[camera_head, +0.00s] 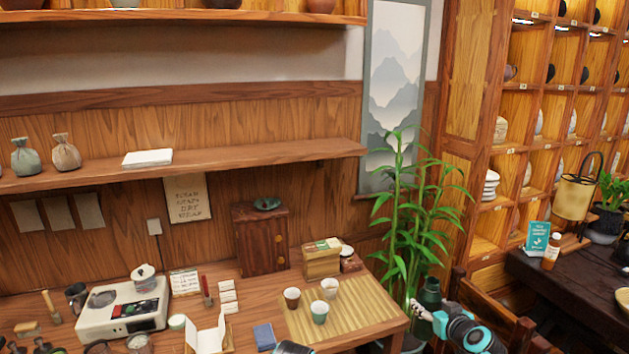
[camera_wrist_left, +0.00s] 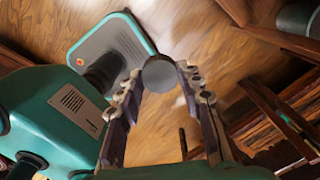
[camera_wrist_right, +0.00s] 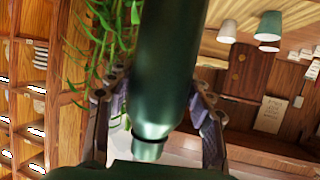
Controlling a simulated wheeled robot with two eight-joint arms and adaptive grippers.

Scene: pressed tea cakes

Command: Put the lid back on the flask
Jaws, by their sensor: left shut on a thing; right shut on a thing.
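A dark green flask (camera_head: 431,292) is held upright at the lower right of the head view, beside the table's right end. My right gripper (camera_head: 424,310) is shut on it. In the right wrist view the flask (camera_wrist_right: 165,70) fills the middle between the fingers (camera_wrist_right: 160,96), its narrower neck towards the lower edge. My left gripper (camera_wrist_left: 162,82) is shut on a small round grey piece, seemingly the lid (camera_wrist_left: 159,73), in the left wrist view. The left gripper does not show clearly in the head view. The lid and flask are apart.
The tea table (camera_head: 360,310) carries a bamboo mat with cups (camera_head: 320,312), a wooden box (camera_head: 321,262) and a small cabinet (camera_head: 262,240). A tall green plant (camera_head: 412,225) stands just behind the flask. A wooden chair (camera_head: 490,312) is close to the right.

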